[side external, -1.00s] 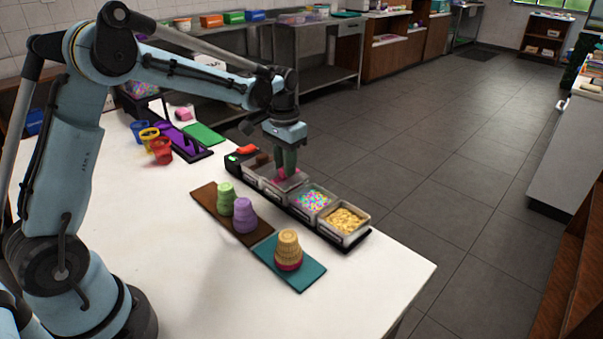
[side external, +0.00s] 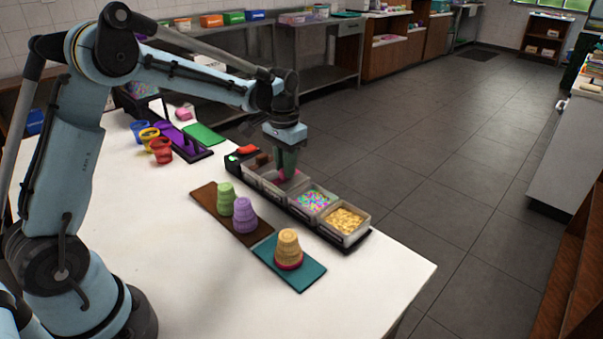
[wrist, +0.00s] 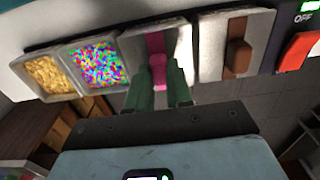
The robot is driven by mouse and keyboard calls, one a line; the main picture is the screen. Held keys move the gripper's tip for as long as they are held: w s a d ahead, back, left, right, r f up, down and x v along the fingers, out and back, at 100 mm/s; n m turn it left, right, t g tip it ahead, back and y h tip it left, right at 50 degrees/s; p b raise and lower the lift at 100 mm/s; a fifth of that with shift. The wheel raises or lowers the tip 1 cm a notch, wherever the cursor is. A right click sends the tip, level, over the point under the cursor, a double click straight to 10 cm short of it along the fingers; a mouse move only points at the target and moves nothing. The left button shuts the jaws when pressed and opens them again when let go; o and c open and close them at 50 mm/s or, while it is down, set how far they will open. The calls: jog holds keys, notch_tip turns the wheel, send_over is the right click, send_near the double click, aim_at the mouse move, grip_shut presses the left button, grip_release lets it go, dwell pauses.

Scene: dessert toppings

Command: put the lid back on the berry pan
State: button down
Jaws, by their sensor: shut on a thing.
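The berry pan (side external: 270,191) is the pan under my gripper, between the sprinkle pan and the brown-knobbed pan. Its grey lid (wrist: 132,50) has a pink stripe and a pink knob (wrist: 158,62). My gripper (side external: 286,172), with green fingers, points down and is shut on the pink knob; it also shows in the wrist view (wrist: 159,72). The lid lies at about the height of the pan's rim and covers its opening. I cannot tell whether it is fully seated. The fingers hide part of the lid, and the pan's contents do not show.
The sprinkle pan (side external: 313,199) and gold-topping pan (side external: 344,221) stand open in the same row. A brown-knobbed lid (wrist: 235,25) covers the pan on the other side. Stacked cups (side external: 243,215) stand on a brown board in front. A red switch (side external: 247,149) is at the row's end.

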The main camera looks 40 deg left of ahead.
jog(key=shift+c, duration=2.3)
grip_release()
jog(key=shift+r, duration=0.1)
jog(key=shift+r, duration=3.4)
grip_shut()
